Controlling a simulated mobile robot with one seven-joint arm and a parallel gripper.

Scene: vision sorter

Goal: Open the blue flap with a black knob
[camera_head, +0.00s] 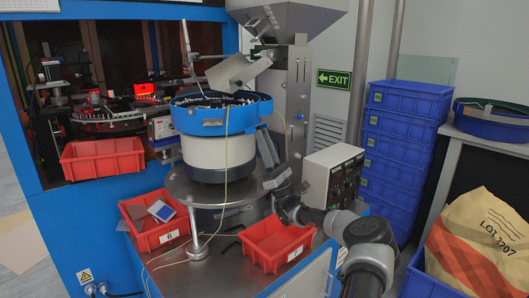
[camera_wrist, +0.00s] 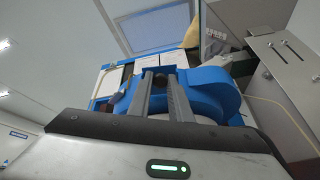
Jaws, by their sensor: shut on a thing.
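The blue flap (camera_wrist: 158,70) is in front of my gripper in the wrist view. Its black knob (camera_wrist: 164,79) shows as a dark spot between the two grey fingers. My gripper (camera_wrist: 164,88) is shut on this knob, and the fingers hide part of it. In the head view my gripper (camera_head: 263,130) is at the right side of the bowl feeder (camera_head: 222,150), close to its blue rim. The knob is too small or hidden to make out there. I cannot tell how far the flap is open.
A red bin (camera_head: 270,245) stands below my arm on the metal table, and another red bin (camera_head: 155,225) holds small items. A control box (camera_head: 330,178) stands right of the feeder, near my arm. Blue crates (camera_head: 402,150) are stacked farther right.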

